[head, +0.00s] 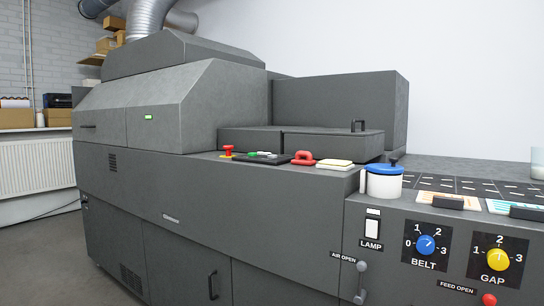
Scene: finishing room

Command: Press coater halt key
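The coater (165,100) is a large dark grey machine that fills the left and middle of the head view. On its ledge a red mushroom-shaped button (228,150) stands upright on a small yellow base. To its right is a flat black key panel (285,161) with a green key (252,154) and small pale keys. A red handle-like object (303,157) is at the panel's right end. No label naming a halt key is readable. My gripper is not in view.
A white pot with a blue lid (384,181) and a pale stacked pad (335,164) stand right of the panel. The front has a LAMP switch (372,228), blue BELT knob (426,244), yellow GAP knob (498,259) and AIR OPEN lever (361,282). Grey floor (45,255) is clear at left.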

